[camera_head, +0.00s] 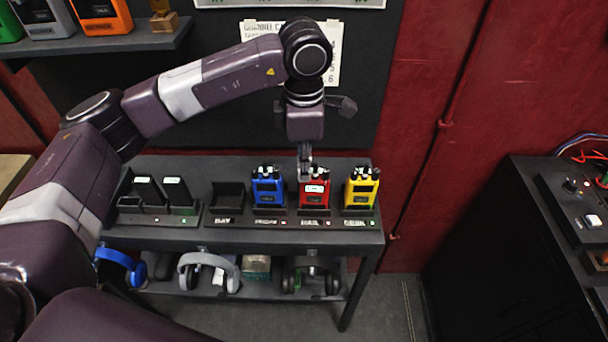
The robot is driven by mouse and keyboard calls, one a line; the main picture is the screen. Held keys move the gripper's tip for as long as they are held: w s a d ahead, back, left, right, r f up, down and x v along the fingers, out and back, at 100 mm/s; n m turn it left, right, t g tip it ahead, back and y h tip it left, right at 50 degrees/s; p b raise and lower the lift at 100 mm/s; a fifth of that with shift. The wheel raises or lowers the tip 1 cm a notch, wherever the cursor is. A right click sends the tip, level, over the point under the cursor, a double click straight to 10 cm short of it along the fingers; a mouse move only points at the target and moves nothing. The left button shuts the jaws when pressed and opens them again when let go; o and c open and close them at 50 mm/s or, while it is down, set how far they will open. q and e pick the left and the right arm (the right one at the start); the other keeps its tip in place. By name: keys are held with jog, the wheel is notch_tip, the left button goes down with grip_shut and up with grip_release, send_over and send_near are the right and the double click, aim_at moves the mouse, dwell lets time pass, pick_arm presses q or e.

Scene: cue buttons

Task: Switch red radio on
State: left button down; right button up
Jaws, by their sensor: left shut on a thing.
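The red radio (314,199) stands upright in its charging cradle on the black table, between the blue radio (268,189) and the yellow radio (361,189). My left gripper (305,165) points down onto the top of the red radio. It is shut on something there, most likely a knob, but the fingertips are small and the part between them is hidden. A small red light shows at the red radio's cradle. My right gripper is not in view.
An empty cradle (228,197) and a battery charger (160,200) stand left of the radios on the table (300,237). Headphones (208,270) lie on the lower shelf. A wall shelf (110,43) holds more radios. A control panel (585,205) is at the right.

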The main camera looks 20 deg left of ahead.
pick_arm(q)
jog(key=shift+m, duration=0.3)
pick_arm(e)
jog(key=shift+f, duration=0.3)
pick_arm(q)
jog(key=c, duration=2)
grip_release()
jog(key=shift+o, duration=0.2)
jog(key=shift+r, duration=0.1)
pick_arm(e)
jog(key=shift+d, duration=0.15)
pick_arm(q)
notch_tip(320, 180, up, 12)
jog(key=shift+s, duration=0.15)
